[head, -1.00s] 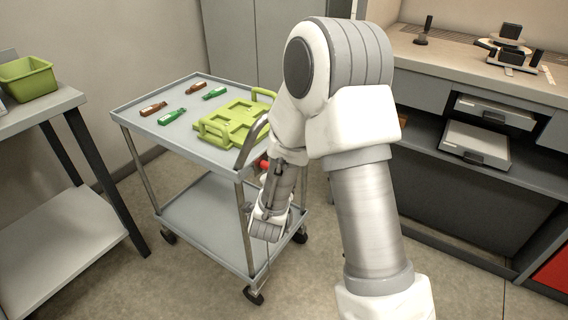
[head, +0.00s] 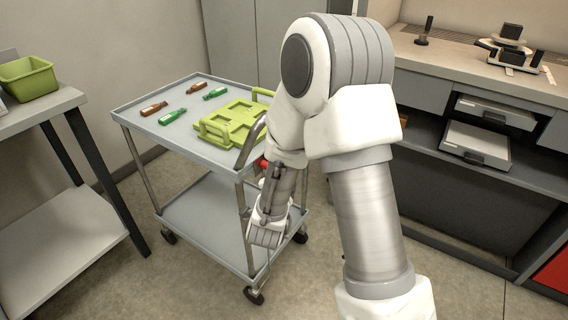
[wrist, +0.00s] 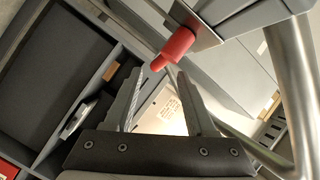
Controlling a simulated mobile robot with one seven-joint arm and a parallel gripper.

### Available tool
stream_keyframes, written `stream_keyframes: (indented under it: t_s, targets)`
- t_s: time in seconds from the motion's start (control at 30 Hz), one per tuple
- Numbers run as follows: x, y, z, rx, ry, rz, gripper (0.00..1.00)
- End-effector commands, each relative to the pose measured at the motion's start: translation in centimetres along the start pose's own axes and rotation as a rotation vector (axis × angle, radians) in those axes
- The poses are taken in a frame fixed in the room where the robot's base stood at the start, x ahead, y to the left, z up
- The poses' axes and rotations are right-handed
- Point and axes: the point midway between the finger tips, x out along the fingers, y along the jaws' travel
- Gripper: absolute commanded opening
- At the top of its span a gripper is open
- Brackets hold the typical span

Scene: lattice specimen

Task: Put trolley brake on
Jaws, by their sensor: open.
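The trolley (head: 190,150) is a grey two-shelf cart on castors, left of my arm in the head view. Its brake appears to be the red lever (wrist: 174,48) on a bracket at the trolley's near end, beside the curved metal handle (wrist: 292,80). In the head view a bit of the red lever (head: 263,163) shows beside my arm. In the wrist view my gripper (wrist: 158,72) is open, and the red lever's tip lies at or just beyond the opening between the fingertips. I cannot tell whether they touch.
A table with a green bin (head: 28,84) is at left. A workbench (head: 490,75) with drawers is at right. Floor is clear in front.

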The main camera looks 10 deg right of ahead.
Motion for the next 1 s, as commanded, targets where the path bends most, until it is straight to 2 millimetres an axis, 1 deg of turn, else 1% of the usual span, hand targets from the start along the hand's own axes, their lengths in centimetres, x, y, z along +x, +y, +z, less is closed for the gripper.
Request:
stream_keyframes:
  t_s: [0.2,0.5,0.63,1.0]
  targets:
    - [-1.8,0.0,0.0,-0.001,-0.001,-0.001,0.56]
    - [-4.0,-0.1,0.0,-0.001,0.0,-0.001,0.56]
    - [-4.4,0.0,0.0,-0.001,-0.001,-0.001,0.56]
    - [-4.3,0.0,-0.1,-0.001,0.0,0.0,0.56]
